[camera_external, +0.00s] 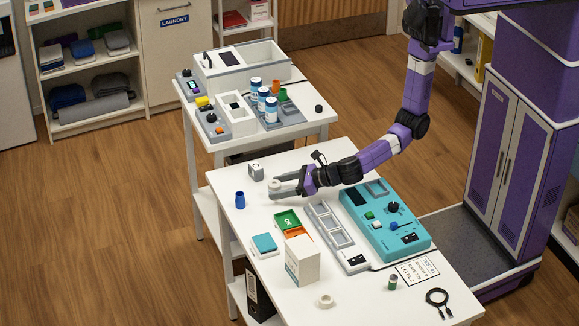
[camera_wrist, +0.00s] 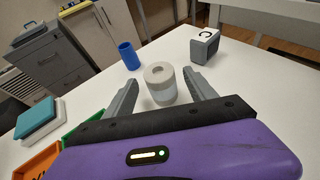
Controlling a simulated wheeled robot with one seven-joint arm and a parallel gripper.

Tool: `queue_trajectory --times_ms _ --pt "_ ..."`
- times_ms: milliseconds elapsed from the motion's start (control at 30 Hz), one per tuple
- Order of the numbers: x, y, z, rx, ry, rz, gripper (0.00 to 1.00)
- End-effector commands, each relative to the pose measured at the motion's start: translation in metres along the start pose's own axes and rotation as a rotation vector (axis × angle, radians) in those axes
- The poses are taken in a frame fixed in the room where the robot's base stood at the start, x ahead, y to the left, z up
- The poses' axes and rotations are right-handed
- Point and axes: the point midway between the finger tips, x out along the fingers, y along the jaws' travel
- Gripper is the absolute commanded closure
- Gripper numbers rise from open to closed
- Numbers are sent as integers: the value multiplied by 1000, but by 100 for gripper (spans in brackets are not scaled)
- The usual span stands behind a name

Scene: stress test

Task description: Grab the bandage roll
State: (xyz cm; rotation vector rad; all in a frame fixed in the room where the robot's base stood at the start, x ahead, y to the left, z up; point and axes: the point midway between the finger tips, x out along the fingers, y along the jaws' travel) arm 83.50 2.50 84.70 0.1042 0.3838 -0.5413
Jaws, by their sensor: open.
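The bandage roll (camera_external: 275,185) is a small pale upright cylinder near the left edge of the white table. In the wrist view my gripper (camera_wrist: 158,88) is open, with one grey finger on each side of the roll.
A blue cup (camera_external: 240,200) and a grey cube (camera_external: 256,171) stand close by. A green tray (camera_external: 287,220), a teal-topped block (camera_external: 264,244), a white box (camera_external: 303,262) and a teal panel (camera_external: 405,236) lie nearer. A pale ring (camera_external: 326,301) lies at the front.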

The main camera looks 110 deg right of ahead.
Motion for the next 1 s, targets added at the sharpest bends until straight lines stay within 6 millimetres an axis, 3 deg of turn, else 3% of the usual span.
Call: queue_trajectory --times_ms 333,667,1000 --pt "45 -1 -4 3 0 0 35" --pt "51 -1 -4 3 0 2 35" --pt "51 -1 -4 3 0 2 100"
